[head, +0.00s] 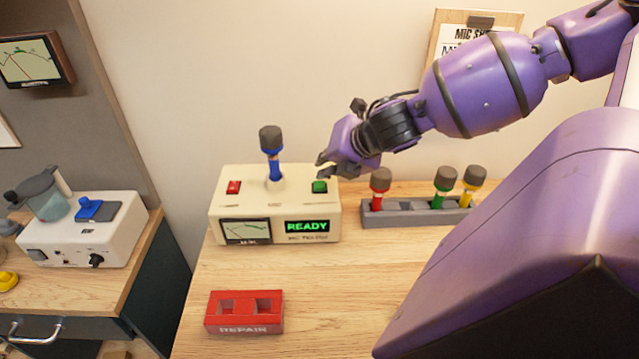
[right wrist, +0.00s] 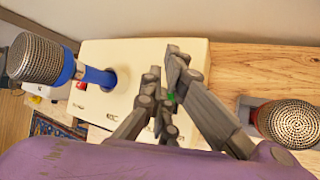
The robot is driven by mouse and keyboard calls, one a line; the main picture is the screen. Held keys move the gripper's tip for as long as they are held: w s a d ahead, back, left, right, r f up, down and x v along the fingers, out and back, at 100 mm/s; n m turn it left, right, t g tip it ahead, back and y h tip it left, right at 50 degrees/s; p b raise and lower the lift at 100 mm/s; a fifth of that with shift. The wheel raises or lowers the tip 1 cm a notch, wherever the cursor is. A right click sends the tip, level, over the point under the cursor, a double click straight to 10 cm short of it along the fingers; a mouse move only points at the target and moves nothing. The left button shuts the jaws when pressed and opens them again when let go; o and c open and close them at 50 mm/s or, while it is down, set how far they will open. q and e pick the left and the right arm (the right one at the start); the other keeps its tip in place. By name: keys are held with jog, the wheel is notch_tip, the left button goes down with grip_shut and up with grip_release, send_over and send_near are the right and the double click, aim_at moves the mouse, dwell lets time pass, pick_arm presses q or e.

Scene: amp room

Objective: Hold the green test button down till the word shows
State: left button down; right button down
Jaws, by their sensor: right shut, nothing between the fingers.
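The cream mic tester (head: 275,207) stands on the wooden table. Its green test button (head: 319,186) is on the top right, and its lit display (head: 307,226) reads READY in green. A blue microphone (head: 271,155) stands upright in the tester's top socket. My right gripper (head: 324,165) is shut and empty, with its fingertips close above the green button; I see no clear contact. In the right wrist view the shut fingers (right wrist: 165,85) cover most of the button, and only a bit of green (right wrist: 171,97) shows. My left gripper is not in view.
A red button (head: 233,187) is on the tester's top left. A grey rack (head: 405,213) with red, green and yellow microphones stands to the right. A red REPAIR tray (head: 244,312) lies in front. A side bench with another device (head: 80,232) is at the left.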

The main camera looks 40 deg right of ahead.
jog(key=shift+f, duration=0.4)
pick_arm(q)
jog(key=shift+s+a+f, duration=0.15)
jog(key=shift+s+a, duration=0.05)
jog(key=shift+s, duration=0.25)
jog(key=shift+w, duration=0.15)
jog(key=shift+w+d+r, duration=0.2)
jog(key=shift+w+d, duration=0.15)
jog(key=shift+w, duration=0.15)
pick_arm(e)
jog(key=shift+f, duration=0.25)
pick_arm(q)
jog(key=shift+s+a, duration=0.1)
pick_arm(e)
jog(key=shift+f, duration=0.15)
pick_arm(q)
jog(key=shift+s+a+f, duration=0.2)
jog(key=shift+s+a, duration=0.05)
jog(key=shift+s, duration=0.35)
pick_arm(e)
jog(key=shift+f, duration=0.1)
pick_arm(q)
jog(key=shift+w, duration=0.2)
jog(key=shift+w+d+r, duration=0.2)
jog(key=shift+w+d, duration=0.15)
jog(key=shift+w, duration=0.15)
